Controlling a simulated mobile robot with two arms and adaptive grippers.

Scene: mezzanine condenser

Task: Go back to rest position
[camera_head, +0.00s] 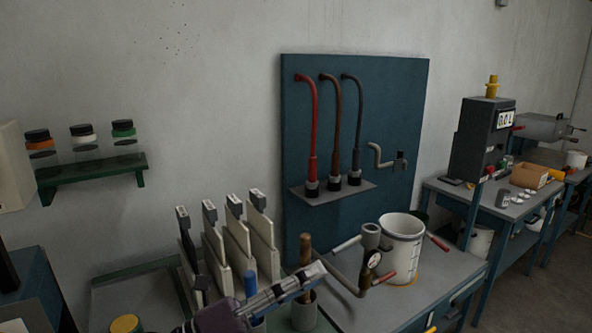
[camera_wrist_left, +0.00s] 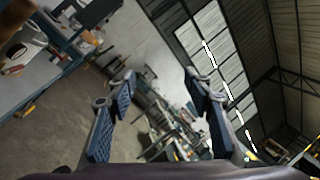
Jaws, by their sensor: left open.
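My left gripper (camera_head: 312,276) comes in at the bottom middle of the head view, in front of the workbench (camera_head: 440,268). In the left wrist view its two fingers (camera_wrist_left: 160,85) stand wide apart with nothing between them. The wrist camera looks out, tilted, over the hall. My right gripper is not in view.
A blue panel (camera_head: 300,130) holds three hoses. A shelf (camera_head: 95,175) with jars is at left. Another bench (camera_head: 480,203) stands at right.

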